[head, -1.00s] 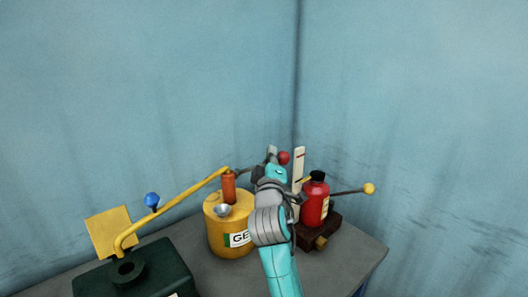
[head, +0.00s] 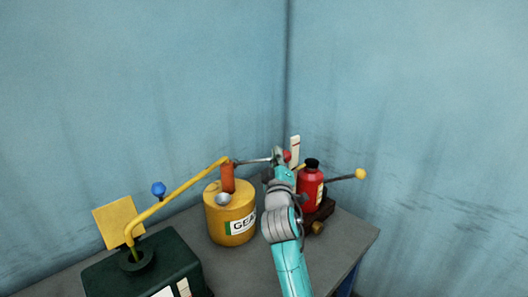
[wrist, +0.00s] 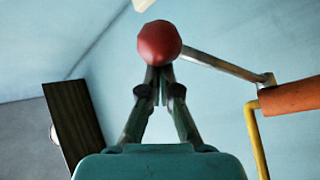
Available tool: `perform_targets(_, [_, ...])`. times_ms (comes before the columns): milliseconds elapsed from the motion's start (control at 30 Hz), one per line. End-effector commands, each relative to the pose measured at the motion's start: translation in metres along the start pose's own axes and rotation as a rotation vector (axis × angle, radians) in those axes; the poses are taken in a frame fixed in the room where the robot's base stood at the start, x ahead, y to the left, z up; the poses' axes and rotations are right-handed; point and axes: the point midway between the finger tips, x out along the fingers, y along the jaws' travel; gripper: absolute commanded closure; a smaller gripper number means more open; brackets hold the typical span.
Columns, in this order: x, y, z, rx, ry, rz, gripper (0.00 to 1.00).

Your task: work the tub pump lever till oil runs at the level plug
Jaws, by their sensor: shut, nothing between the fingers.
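The yellow tub (head: 222,234), partly labelled "GEA", stands on the table with an orange pump body (head: 228,178) on top. A thin grey lever (head: 252,161) runs right from the pump, nearly level, to a red knob (head: 287,156). In the wrist view, the knob (wrist: 159,42) sits right at the tips of my gripper (wrist: 158,78). The fingers are together with nothing between them; whether they touch the knob I cannot tell. In the head view, my gripper (head: 278,152) partly hides the knob. A yellow pipe (head: 180,192) leads from the pump to the dark green box (head: 145,268).
A red bottle (head: 311,188) stands close right of my arm by a dark brown block (head: 326,211). A rod with a yellow knob (head: 361,174) sticks out right. A pale upright strip (head: 295,150) stands behind. A blue knob (head: 158,189) and yellow plate (head: 118,222) are at left.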

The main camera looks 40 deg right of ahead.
Motion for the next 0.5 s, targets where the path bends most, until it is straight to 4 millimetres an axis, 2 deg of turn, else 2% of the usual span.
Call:
perform_targets(33, [-0.001, -0.001, 0.011, -0.004, -0.005, 0.000, 1.00])
perform_targets(200, [-0.008, -0.013, 0.031, -0.004, -0.005, -0.003, 1.00])
perform_targets(500, [-0.019, -0.034, 0.054, -0.004, -0.003, -0.002, 1.00])
